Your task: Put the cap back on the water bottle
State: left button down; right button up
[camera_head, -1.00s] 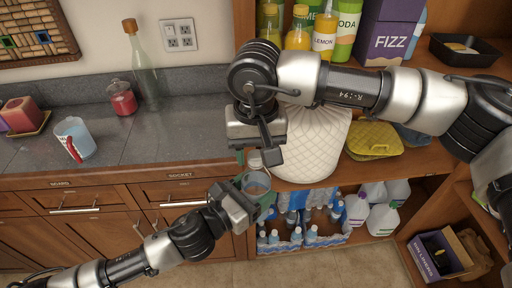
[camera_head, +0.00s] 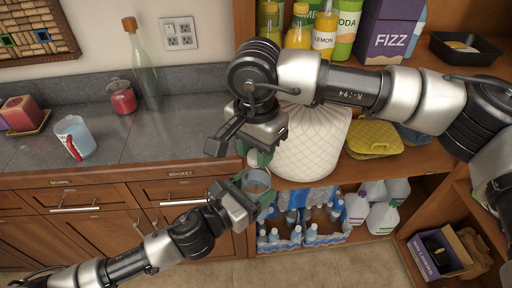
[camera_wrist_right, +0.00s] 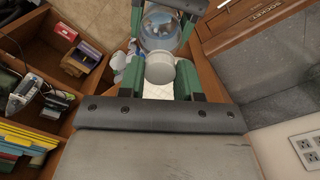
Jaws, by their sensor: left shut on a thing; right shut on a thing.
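My left gripper (camera_head: 262,193) is shut around the clear water bottle (camera_head: 257,181), holding it upright in front of the cabinet. My right gripper (camera_head: 257,157) is directly above it, shut on a white cap (camera_head: 252,160).
The grey counter (camera_head: 185,133) at left holds a mug (camera_head: 75,138), a red jar (camera_head: 122,98) and a tall corked bottle (camera_head: 143,68). A white quilted object (camera_head: 312,145) stands close behind the grippers. Packs of bottles (camera_head: 312,236) fill the lower shelf.

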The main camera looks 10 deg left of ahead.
jog(key=m, duration=0.7)
jog(key=shift+m, duration=0.4)
jog(key=m, duration=0.3)
jog(key=shift+m, duration=0.4)
jog(key=m, duration=0.3)
jog(key=shift+m, duration=0.4)
jog(key=m, duration=0.5)
jog(key=shift+m, duration=0.3)
jog(key=m, duration=0.4)
jog(key=o, duration=1)
